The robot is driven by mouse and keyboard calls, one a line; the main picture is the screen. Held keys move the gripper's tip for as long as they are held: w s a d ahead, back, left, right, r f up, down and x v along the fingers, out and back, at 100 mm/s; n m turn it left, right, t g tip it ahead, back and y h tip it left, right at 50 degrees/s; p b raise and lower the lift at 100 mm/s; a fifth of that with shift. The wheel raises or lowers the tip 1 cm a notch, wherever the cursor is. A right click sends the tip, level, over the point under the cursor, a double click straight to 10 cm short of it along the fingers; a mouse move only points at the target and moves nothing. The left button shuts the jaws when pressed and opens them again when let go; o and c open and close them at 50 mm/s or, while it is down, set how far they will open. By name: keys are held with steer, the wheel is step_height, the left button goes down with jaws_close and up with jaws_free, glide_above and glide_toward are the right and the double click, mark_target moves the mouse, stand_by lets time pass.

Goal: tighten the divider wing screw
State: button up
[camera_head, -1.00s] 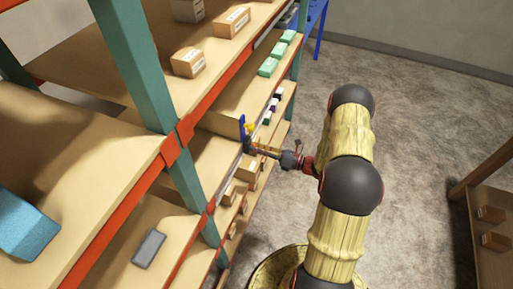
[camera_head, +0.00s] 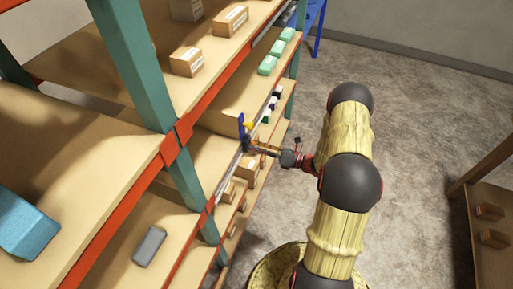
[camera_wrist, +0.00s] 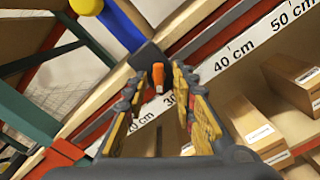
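The divider is a blue upright panel (camera_head: 242,125) at the shelf's front edge, with a yellow part (camera_head: 250,126) beside it. In the wrist view, the blue panel (camera_wrist: 121,24) and yellow round end (camera_wrist: 86,5) are at the top. Below them a dark bracket (camera_wrist: 149,57) sits at the rail. An orange upright piece (camera_wrist: 156,76), seemingly the wing screw, stands by the bracket. My gripper (camera_wrist: 157,82) is open, with a finger on each side of the orange piece and gaps visible. In the head view my gripper (camera_head: 252,146) is at the divider's foot, its fingertips hard to make out.
A white scale strip (camera_wrist: 232,55) marked in centimetres runs along the shelf edge. Cardboard boxes (camera_wrist: 255,128) stand close to the right of my gripper on the lower shelf. A teal rack post (camera_head: 140,75) stands left.

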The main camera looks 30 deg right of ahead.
steer(key=v, duration=1.2)
stand_by(0.6)
